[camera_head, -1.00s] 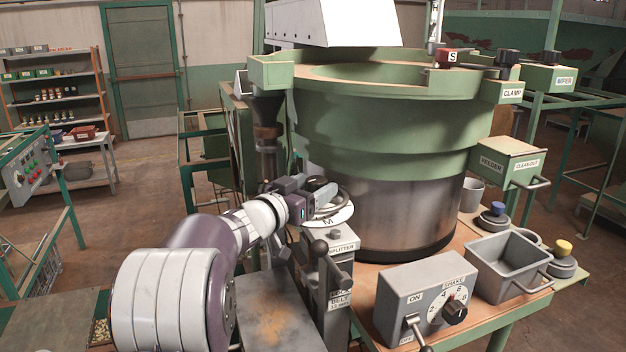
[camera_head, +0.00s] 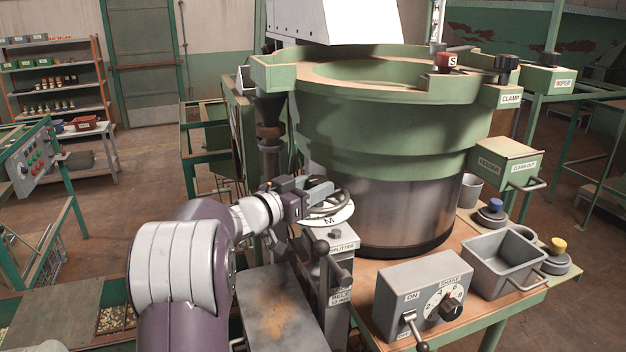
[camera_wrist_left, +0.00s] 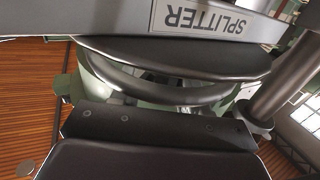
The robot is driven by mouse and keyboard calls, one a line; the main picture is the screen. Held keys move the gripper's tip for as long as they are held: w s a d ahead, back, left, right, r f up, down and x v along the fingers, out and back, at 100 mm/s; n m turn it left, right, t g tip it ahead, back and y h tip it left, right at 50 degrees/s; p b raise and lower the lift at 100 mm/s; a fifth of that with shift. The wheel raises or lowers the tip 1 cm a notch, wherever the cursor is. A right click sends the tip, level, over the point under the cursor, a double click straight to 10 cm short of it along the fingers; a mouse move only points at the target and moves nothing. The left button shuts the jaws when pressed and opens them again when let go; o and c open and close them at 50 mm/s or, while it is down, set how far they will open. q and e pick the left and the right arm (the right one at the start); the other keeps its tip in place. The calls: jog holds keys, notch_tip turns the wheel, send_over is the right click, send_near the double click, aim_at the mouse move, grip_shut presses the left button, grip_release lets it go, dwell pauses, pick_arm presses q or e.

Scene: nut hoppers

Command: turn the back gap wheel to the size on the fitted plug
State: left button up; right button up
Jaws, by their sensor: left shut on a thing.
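The gap wheel (camera_head: 345,198) is a dark ring-shaped handwheel on the splitter post, left of the green bowl. Its white dial plate below (camera_head: 340,216) shows the letter M toward me. My left gripper (camera_head: 318,191) is shut on the wheel's rim at its left side. In the left wrist view the curved rim (camera_wrist_left: 170,94) lies in front of the dark gripper parts, under the SPLITTER label (camera_wrist_left: 205,18). A red plug marked S (camera_head: 447,61) stands on the bowl's top rim. My right gripper is not in view.
A grey splitter block with an upright lever (camera_head: 322,262) stands just below the wheel. The shake control box (camera_head: 427,298) and a grey bin (camera_head: 503,262) are at the right on the bench. The big bowl (camera_head: 385,130) is close behind the wheel.

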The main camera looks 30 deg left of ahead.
pick_arm(q)
jog(key=o, duration=0.8)
jog(key=shift+c, duration=0.2)
jog(key=o, duration=0.3)
jog(key=shift+w, duration=0.1)
jog(key=shift+s+a+f+b, duration=0.1)
jog(key=shift+s+a+b, duration=0.05)
jog(key=shift+s+b, duration=0.25)
jog(key=b+v, duration=0.4)
jog(key=v, duration=0.7)
jog(key=shift+s, duration=0.4)
